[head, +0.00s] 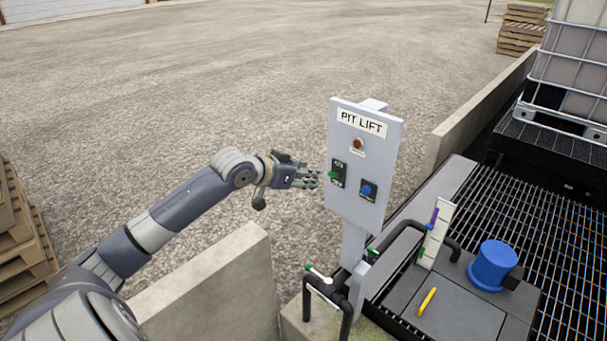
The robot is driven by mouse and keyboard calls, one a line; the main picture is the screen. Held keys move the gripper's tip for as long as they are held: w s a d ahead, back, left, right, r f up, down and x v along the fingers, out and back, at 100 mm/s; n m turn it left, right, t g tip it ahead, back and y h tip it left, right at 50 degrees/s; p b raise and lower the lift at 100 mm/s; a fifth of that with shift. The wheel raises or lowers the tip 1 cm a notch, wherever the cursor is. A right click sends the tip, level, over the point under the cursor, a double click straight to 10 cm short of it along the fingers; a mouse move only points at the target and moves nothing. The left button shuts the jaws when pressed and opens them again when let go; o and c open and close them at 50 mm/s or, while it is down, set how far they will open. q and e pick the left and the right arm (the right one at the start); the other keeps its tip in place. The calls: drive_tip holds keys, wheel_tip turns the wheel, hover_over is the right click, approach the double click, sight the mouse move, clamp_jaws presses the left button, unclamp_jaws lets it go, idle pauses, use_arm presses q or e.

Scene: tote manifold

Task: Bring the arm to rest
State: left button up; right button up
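My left arm (185,205) reaches in from the lower left, stretched towards the pit lift panel. My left gripper (312,178) is just left of the grey panel (355,205), level with its green control (333,175). I cannot tell whether the fingertips touch the panel or stand short of it. The fingers are small in view, and their opening is unclear. I see nothing held in them. My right gripper is not in view.
The panel's post rises beside low concrete walls (215,285). Black pipes with a green-tipped handle (318,273) stand below it. A blue cylinder (491,266) and a yellow bar (427,302) are at right. Pallets (22,240) stand left. Gravel behind is open.

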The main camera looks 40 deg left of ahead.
use_arm(q)
drive_tip(key=shift+s+r, duration=0.15)
drive_tip(key=shift+s, duration=0.1)
idle(0.4)
